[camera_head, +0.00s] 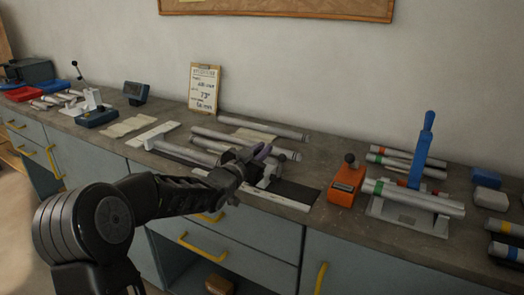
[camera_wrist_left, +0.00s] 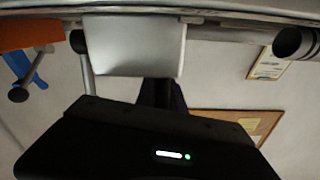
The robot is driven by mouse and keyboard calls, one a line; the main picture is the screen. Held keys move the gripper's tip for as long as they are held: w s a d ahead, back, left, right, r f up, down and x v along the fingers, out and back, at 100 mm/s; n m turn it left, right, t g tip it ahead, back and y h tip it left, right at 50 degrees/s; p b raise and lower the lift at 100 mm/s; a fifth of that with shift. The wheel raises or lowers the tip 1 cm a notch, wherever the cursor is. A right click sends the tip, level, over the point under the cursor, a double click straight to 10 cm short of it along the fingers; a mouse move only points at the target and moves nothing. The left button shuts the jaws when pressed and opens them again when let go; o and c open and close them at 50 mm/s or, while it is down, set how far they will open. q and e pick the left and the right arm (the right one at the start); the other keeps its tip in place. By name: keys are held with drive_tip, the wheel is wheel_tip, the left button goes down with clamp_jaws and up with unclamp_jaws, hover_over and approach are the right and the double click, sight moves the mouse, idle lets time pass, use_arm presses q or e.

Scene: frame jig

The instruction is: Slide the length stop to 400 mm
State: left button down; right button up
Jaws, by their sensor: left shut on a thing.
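The length stop (camera_head: 268,180) is a small grey metal block with a dark round knob, at the right part of the jig on the bench. In the left wrist view a plain grey metal block (camera_wrist_left: 135,45), which looks like the stop, fills the upper middle, with a dark knob beside it. My left gripper (camera_head: 256,160) is at the stop and shut on it; its fingers partly hide the stop. A pale scale strip (camera_head: 275,197) runs along the jig's front edge; its marks are too small to read. My right gripper is not in view.
Grey tubes (camera_head: 265,133) lie behind the jig. An orange block with a dark knob (camera_head: 346,184) stands just right of it. Further right is a blue-handled press (camera_head: 421,150) with tubes. A clipboard (camera_head: 204,88) leans on the wall. A dark bare strip lies right of the stop.

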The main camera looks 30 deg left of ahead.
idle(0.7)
use_arm(q)
drive_tip(key=shift+a+b, duration=0.15)
drive_tip(key=shift+b, duration=0.35)
drive_tip(key=c, duration=1.5)
unclamp_jaws()
drive_tip(key=shift+s, duration=0.1)
drive_tip(key=shift+s, duration=3.85)
